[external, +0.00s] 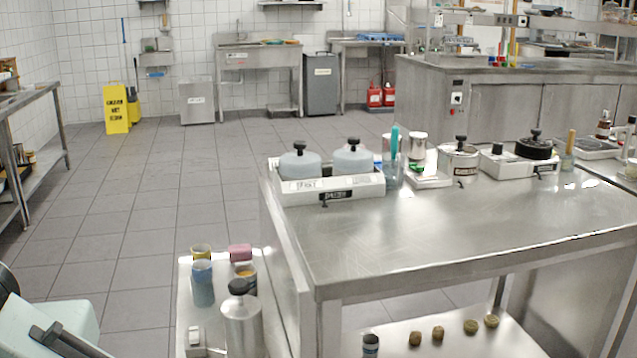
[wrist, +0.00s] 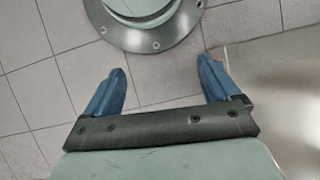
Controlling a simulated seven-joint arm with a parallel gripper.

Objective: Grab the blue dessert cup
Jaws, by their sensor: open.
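A blue cup-like container (external: 203,285) stands upright on a low light surface at the lower left of the external view; it is the likeliest blue dessert cup, but I cannot be sure. No cup shows in the wrist view. My gripper's fingers are not visible in the external view.
A metal bottle with a dark cap (external: 241,320) stands close in front of the cups. A steel table (external: 440,220) rises to their right, carrying a white tray with two lidded tubs (external: 330,190) and other containers. Tiled floor (external: 130,230) is clear on the left.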

